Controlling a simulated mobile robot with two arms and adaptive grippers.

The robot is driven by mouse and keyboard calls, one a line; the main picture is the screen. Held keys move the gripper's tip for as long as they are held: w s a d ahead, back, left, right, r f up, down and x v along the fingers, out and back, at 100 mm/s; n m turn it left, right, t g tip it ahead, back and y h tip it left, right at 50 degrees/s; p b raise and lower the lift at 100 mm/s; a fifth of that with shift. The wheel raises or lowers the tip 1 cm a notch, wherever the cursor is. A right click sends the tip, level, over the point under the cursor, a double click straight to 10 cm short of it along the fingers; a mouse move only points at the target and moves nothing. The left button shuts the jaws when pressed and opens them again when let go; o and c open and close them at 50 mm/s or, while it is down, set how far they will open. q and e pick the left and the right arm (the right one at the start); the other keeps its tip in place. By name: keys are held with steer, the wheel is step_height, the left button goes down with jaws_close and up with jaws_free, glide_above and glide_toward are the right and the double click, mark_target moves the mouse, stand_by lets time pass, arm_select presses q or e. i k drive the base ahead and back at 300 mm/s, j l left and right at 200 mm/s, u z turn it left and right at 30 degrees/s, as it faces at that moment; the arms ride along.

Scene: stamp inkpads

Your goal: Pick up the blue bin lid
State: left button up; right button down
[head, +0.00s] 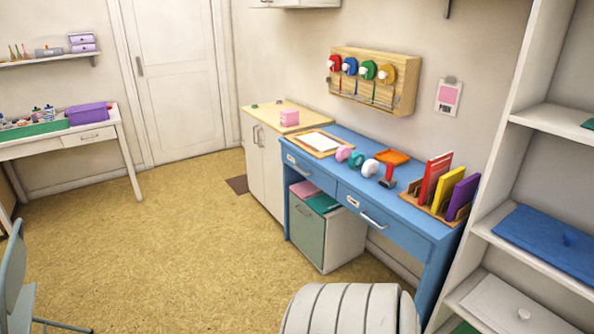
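The blue bin lid (545,245) lies flat on a middle shelf of the white shelving unit at the right edge of the head view. It is a wide rectangular panel with a small round knob on top. Its right part is cut off by the picture edge. Nothing rests on it. Neither my left nor my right gripper is in view.
The white shelving unit (506,130) has a shelf above the lid and one below, holding a white lid (515,310) with a knob. A blue desk (405,222) with stamps and upright folders stands left of it. Open floor (165,255) lies to the left.

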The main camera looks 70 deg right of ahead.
mark_target(570, 250)
steer(key=z, duration=4.05)
steer(key=i, duration=0.3)
steer(key=j+u, duration=0.05)
steer(key=j, duration=0.05)
